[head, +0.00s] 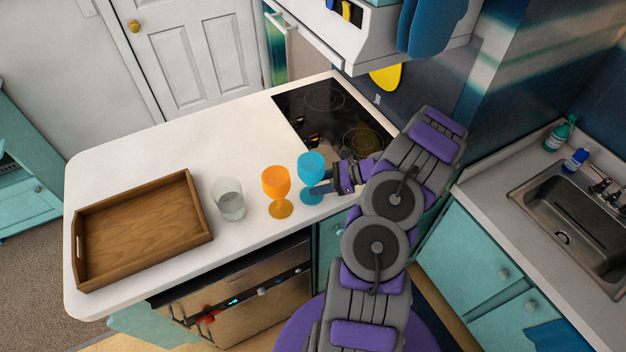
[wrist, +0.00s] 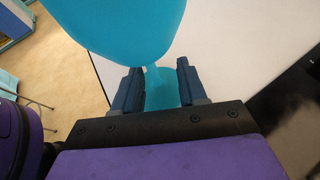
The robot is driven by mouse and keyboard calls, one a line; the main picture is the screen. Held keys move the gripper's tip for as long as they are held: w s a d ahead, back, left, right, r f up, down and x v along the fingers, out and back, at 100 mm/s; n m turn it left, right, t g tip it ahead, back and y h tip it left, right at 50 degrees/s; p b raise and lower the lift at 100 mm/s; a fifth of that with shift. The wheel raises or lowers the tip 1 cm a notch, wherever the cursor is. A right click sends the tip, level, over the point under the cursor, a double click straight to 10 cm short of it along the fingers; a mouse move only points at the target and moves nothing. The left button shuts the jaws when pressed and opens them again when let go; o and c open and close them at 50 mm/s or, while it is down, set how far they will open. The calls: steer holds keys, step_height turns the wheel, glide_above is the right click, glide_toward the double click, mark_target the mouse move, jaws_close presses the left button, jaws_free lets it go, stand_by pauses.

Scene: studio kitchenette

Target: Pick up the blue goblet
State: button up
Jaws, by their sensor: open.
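The blue goblet (head: 311,165) stands upright on the white counter, to the right of the orange goblet (head: 276,182) in the head view. My gripper (head: 324,188) is at the blue goblet's right side, level with its stem. In the wrist view, the goblet's bowl (wrist: 120,25) fills the upper left, above the fingers. My gripper's two dark fingers (wrist: 158,88) are open, with the blue stem between them. I see gaps beside the stem. The blue base shows partly behind the fingers.
A clear glass (head: 228,199) stands left of the orange goblet. A wooden tray (head: 192,190) lies further left on the counter (head: 140,150). A black cooktop (head: 300,100) is behind the goblets. A sink (head: 575,215) is at the right.

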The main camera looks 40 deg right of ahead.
mark_target(306, 194)
steer(key=x, duration=0.4)
steer(key=shift+s+a+b, duration=0.25)
steer(key=shift+a+b, duration=0.05)
steer(key=shift+a, duration=0.2)
steer(key=shift+d, duration=0.25)
steer(key=shift+c, duration=0.2)
steer(key=shift+d+f, duration=0.1)
steer(key=shift+d, duration=0.05)
steer(key=shift+c, duration=0.8)
steer(key=c, duration=0.3)
steer(key=shift+a, duration=0.3)
jaws_close()
